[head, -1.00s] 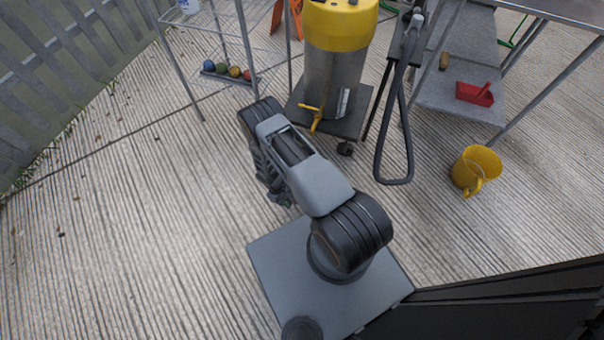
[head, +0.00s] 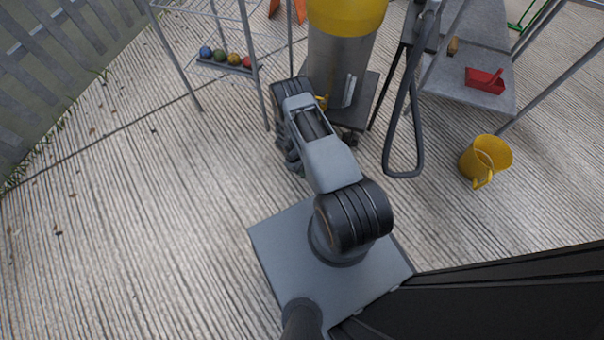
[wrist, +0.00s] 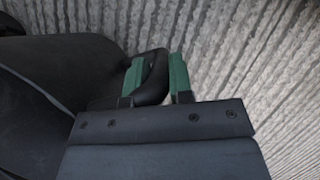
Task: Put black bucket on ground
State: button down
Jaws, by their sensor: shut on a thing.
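Ribbed pale ground (wrist: 255,60) shows beyond the fingers. In the head view my arm covers the gripper, and I cannot make out the bucket there. I cannot tell how high the bucket is above the ground.
A yellow bucket (head: 484,160) stands on the ground at right. A steel drum with a yellow top (head: 340,60) stands ahead of my arm. A rack with coloured balls (head: 226,60) is at upper left, a shelf with a red dustpan (head: 484,80) at upper right. Ground at left is clear.

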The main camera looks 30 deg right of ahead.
notch_tip(320, 180, down, 3)
jog(key=shift+f+b, duration=0.15)
jog(key=shift+b, duration=0.7)
jog(key=shift+w+f, duration=0.1)
jog(key=shift+f, duration=0.2)
jog(key=shift+f, duration=0.15)
jog(key=c, duration=1)
grip_release()
jog(key=shift+d, duration=0.1)
jog(key=p+v, duration=0.3)
jog(key=v, duration=0.9)
jog(key=shift+r+p, duration=0.25)
jog(key=shift+p, duration=0.05)
